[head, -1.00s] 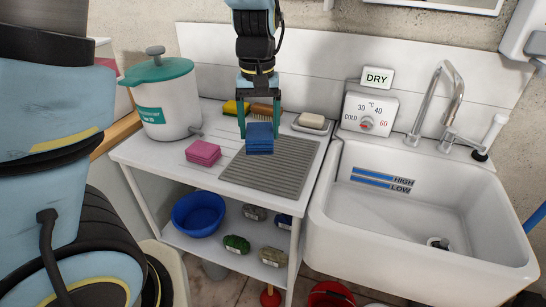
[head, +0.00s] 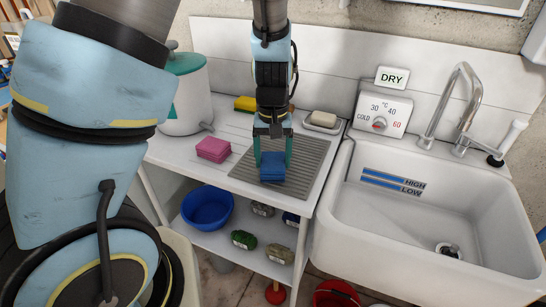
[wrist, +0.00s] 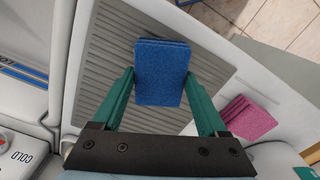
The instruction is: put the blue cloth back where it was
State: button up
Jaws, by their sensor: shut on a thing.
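The blue cloth (head: 272,167) is a folded stack between the two green fingers of my gripper (head: 273,160), over the grey ribbed mat (head: 310,165) on the white counter. In the wrist view the blue cloth (wrist: 161,72) sits between the fingertips of my gripper (wrist: 165,88), with the ribbed mat (wrist: 105,65) beneath it. The gripper is shut on the cloth. I cannot tell whether the cloth's underside touches the mat.
A pink cloth (head: 213,149) lies left of the mat. A yellow sponge (head: 245,103) and a soap dish (head: 323,123) stand behind. A white pot (head: 186,105) is at the back left; the sink (head: 420,215) is right. A blue bowl (head: 207,208) is on the lower shelf.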

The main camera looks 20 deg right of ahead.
aim_at(273, 161)
jog(key=shift+f, duration=0.1)
jog(key=o, duration=1.4)
notch_tip(273, 161, up, 12)
jog(key=a+n, duration=0.1)
jog(key=a, duration=0.7)
jog(key=a+f+n+t, duration=0.1)
jog(key=a, duration=0.8)
jog(key=w+a+f+n, duration=0.1)
jog(key=a, duration=0.7)
jog(key=shift+w+a+t, duration=0.1)
jog(key=shift+a+t, duration=0.1)
jog(key=shift+t, duration=0.1)
